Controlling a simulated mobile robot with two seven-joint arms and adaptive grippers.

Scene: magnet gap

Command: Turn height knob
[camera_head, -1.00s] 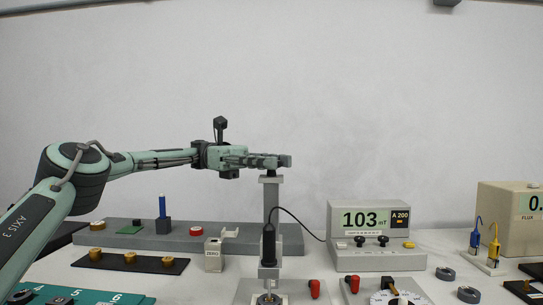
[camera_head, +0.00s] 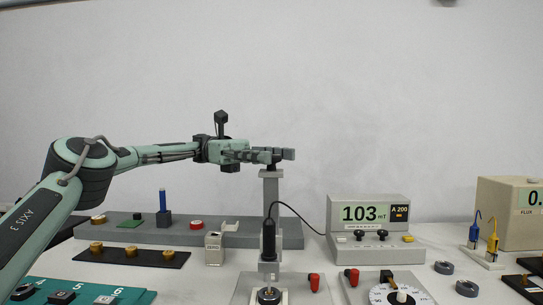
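A grey upright post (camera_head: 270,195) stands behind the black probe (camera_head: 268,238). At its top is a small dark part (camera_head: 271,168), probably the height knob, mostly hidden by my gripper. My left gripper (camera_head: 284,155) reaches in from the left and lies level over the post's top, its fingers at the dark part. I cannot tell whether the fingers touch it or how far apart they are. The grey meter (camera_head: 376,242), wired to the probe, reads 103 mT. My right gripper is not in view.
A long grey base (camera_head: 130,232) carries a blue-topped block (camera_head: 163,212). A ZERO block (camera_head: 214,248) stands left of the probe. A dial (camera_head: 398,295) and red clamps (camera_head: 313,282) are in front. A FLUX box (camera_head: 512,215) is at right.

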